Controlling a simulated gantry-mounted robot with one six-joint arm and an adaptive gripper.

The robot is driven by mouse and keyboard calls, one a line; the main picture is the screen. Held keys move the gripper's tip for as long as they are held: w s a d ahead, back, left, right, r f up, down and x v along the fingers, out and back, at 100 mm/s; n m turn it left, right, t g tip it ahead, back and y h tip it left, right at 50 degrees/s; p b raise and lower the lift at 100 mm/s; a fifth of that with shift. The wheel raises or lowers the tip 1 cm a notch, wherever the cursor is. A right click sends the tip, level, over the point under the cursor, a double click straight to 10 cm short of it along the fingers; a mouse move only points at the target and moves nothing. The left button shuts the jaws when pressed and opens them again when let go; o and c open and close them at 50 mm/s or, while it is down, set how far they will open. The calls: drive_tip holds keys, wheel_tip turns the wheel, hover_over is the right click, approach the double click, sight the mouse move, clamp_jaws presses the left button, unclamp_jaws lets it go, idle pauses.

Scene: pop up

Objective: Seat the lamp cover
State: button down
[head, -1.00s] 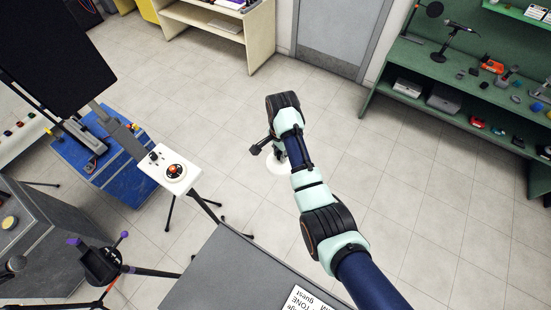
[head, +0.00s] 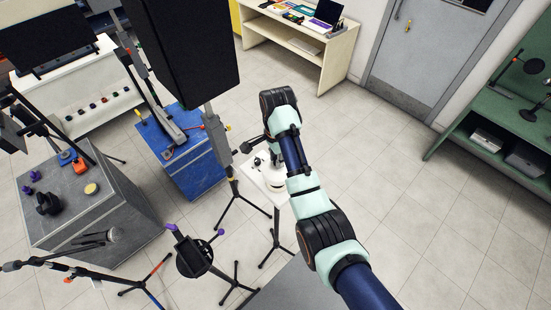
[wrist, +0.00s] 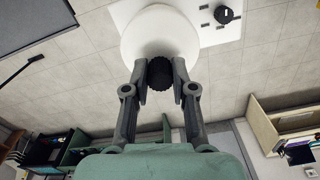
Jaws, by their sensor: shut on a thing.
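My gripper (wrist: 160,82) is shut on the black ribbed knob (wrist: 160,73) of the round white lamp cover (wrist: 160,34), with one finger on each side. The cover overlaps the white panel (wrist: 206,37) in the wrist view. A black knob (wrist: 223,14) on that panel shows to the right of the cover. In the head view, the cover (head: 277,184) is beneath my wrist, over the stand-mounted white panel (head: 257,174). The lamp is hidden by the cover and my arm. I cannot tell whether the cover touches the panel.
A black screen (head: 185,50) on a stand rises just left of the panel. A blue cabinet (head: 190,155), a grey bench (head: 75,200) and several tripods stand to the left. The floor (head: 400,185) to the right is open, with green shelves (head: 510,125) beyond.

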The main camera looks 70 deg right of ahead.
drive_tip(key=shift+s, duration=0.1)
drive_tip(key=shift+f, duration=0.15)
drive_tip(key=shift+f+b, duration=0.7)
drive_tip(key=shift+f, duration=1.4)
drive_tip(key=shift+r+p, duration=0.1)
drive_tip(key=shift+p, duration=0.65)
drive_tip(key=shift+f, duration=0.25)
drive_tip(key=shift+f+b, duration=0.45)
drive_tip(key=shift+f, duration=0.4)
